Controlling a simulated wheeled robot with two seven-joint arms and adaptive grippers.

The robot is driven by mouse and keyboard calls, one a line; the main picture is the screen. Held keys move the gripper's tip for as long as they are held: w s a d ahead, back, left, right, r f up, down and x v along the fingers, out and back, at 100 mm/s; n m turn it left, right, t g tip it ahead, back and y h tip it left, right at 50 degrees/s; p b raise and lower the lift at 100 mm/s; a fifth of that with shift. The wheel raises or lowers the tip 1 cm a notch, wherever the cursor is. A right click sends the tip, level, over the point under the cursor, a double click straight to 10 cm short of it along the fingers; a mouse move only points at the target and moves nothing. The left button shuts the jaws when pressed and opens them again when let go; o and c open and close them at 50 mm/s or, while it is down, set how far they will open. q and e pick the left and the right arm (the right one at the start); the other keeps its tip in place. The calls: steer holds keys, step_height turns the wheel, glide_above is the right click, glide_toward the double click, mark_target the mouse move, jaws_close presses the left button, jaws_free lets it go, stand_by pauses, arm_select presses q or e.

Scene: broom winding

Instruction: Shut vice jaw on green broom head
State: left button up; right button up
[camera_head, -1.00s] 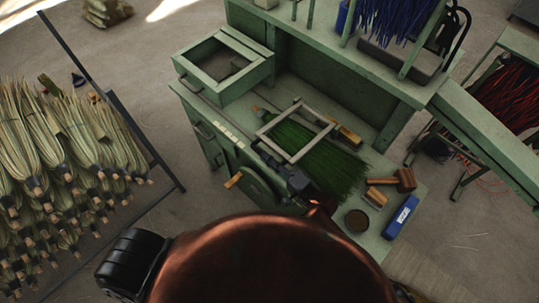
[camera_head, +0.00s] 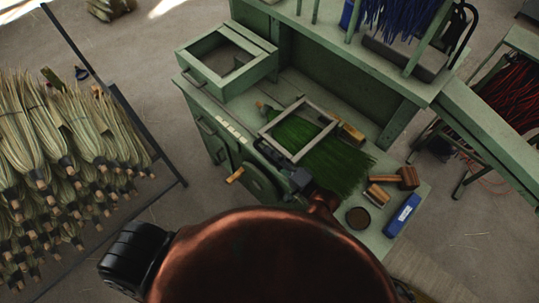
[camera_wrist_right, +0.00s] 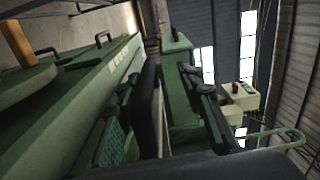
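The green broom head (camera_head: 340,166) lies flat on the green workbench, its bristles fanned toward the lower right. A grey rectangular vice frame (camera_head: 268,133) lies across its upper part; I cannot tell how tightly it presses. A wooden-tipped handle (camera_head: 235,175) sticks out from the bench front beside a round green wheel (camera_head: 262,185). My right gripper (camera_head: 300,180) is at the bench's front edge, close to the near corner of the frame. In the right wrist view its dark fingers (camera_wrist_right: 182,110) stand apart with green surfaces showing between them. My left gripper is not in view.
A wooden mallet (camera_head: 408,178), a blue box (camera_head: 402,215) and a round tin (camera_head: 358,218) stand at the bench's right end. A rack of straw brooms (camera_head: 75,150) fills the far left.

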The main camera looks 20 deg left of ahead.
steer(key=v, duration=1.2)
steer(key=shift+s+a, duration=0.1)
